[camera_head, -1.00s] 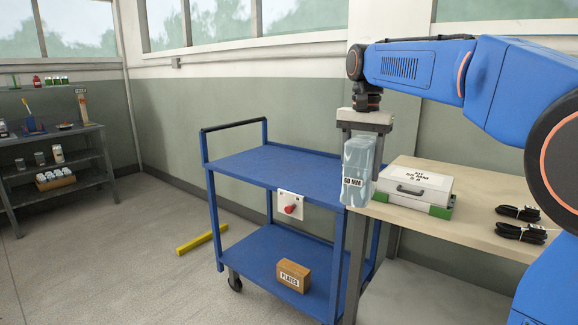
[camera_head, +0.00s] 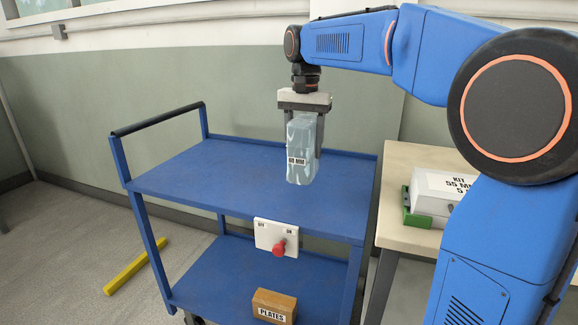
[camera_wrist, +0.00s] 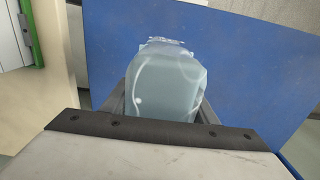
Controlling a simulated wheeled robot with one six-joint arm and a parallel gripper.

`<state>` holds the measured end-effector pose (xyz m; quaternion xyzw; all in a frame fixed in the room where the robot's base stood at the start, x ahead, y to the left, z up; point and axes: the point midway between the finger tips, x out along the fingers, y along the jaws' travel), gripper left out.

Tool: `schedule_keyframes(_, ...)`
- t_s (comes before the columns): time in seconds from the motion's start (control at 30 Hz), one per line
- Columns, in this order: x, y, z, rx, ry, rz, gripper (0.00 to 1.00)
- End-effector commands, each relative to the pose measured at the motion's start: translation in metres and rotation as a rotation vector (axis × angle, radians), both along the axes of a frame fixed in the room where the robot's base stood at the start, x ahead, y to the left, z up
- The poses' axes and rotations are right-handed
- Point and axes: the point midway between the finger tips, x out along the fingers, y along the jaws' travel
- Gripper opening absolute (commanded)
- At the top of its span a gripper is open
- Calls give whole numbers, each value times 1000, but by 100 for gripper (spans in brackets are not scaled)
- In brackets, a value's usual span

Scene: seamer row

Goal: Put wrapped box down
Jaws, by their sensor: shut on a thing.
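The wrapped box (camera_head: 302,150) is a tall grey-blue block in clear wrap with a "60 MM" label. My gripper (camera_head: 304,145) is shut on it from above and holds it upright over the right part of the blue cart's top shelf (camera_head: 210,185). I cannot tell for sure whether its bottom touches the shelf. In the wrist view the wrapped box (camera_wrist: 165,85) sits between the fingers, with the blue shelf (camera_wrist: 235,65) behind it.
A wooden table (camera_head: 400,165) with a white "KIT" case (camera_head: 440,190) stands right of the cart. A switch plate with a red knob (camera_head: 277,240) is on the cart's front. A "PLATES" box (camera_head: 274,307) sits on the lower shelf. The top shelf's left is clear.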

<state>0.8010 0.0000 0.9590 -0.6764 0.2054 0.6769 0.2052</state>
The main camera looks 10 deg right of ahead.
Motion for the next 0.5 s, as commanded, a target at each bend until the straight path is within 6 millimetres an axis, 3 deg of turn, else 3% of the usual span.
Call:
schedule_keyframes(0.33,0,0,-28,0,0,0,21)
schedule_keyframes(0.5,-1,0,-51,0,2,0,21)
